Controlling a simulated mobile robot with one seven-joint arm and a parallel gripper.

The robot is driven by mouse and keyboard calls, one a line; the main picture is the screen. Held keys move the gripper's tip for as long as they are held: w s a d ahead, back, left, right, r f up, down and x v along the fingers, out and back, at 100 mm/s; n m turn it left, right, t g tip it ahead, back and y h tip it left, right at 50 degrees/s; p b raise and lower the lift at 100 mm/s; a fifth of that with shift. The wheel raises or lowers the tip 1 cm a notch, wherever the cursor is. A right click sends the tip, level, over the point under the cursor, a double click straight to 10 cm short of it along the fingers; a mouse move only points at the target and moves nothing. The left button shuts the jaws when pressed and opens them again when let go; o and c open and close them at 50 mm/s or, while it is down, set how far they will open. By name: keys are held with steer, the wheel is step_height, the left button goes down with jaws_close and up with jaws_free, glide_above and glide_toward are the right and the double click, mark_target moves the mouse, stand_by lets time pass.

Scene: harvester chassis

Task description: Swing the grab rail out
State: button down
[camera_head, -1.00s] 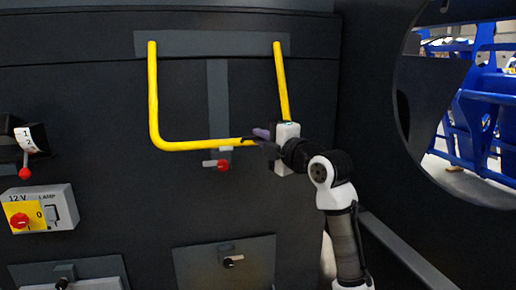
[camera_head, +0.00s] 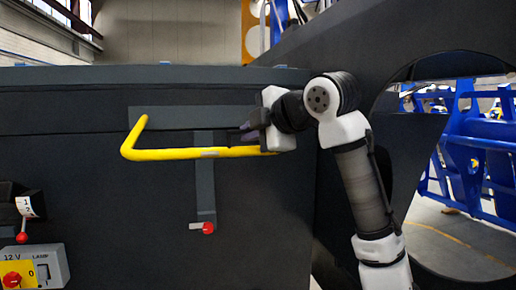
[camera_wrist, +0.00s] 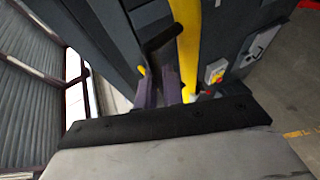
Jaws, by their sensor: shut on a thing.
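The yellow grab rail (camera_head: 185,154) is swung up and out from the dark panel. Its left arm runs up and back to the grey mounting plate (camera_head: 165,118); its right arm is hidden behind my gripper. My gripper (camera_head: 248,134) is at the right part of the rail's crossbar. The exact contact is partly hidden.
A red-tipped latch lever (camera_head: 207,228) sits on the grey strip below the rail. A numbered switch with a red knob (camera_head: 22,237) and a 12 V lamp box (camera_head: 50,265) are at lower left. A round opening in the side wall shows blue frames (camera_head: 465,170) at right.

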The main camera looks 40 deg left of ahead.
steer(key=shift+w+a+r+m+g+h, duration=0.15)
steer(key=shift+r+g+h, duration=0.3)
steer(key=shift+r, duration=1.2)
steer(key=shift+r+m+g+h, duration=0.25)
steer(key=shift+r+h, duration=0.4)
steer(key=shift+r, duration=1.15)
steer(key=c, duration=1.5)
jaws_free()
steer(key=shift+w+a, duration=0.15)
steer(key=shift+c, duration=0.2)
steer(key=shift+d, duration=0.2)
steer(key=b+v, duration=0.1)
steer(key=v, duration=1.2)
steer(key=shift+d, duration=0.2)
